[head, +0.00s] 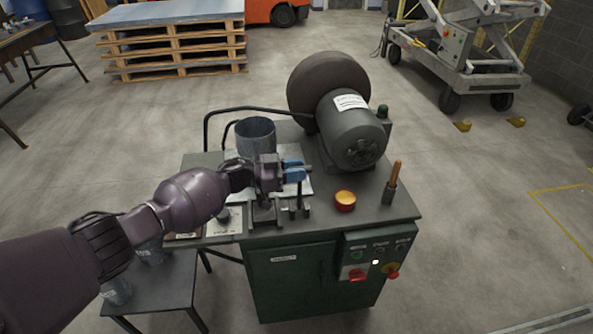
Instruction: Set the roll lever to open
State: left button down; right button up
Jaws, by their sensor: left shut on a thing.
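A green machine bench (400,207) stands in the middle of the head view. My left gripper (294,169) reaches in from the left over its front-left part, with the blue fingertips pointing right. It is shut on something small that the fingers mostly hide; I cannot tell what. Small dark brackets (297,207) stand just below the fingertips. A lever with an orange-brown handle (394,174) stands near upright at the right of the bench top, apart from the gripper. I cannot tell which part is the roll lever. My right gripper is out of view.
A grey metal cylinder (255,138) stands behind my left gripper. A large dark motor (352,130) fills the back of the bench. A red-yellow button (345,200) sits near the front edge, above a control panel (377,256). A low side table (165,285) stands at left.

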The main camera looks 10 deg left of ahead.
pick_arm(q)
jog(key=c, duration=0.9)
grip_release()
jog(key=v, duration=1)
jog(key=shift+s+a, duration=0.15)
jog(key=shift+a, duration=0.25)
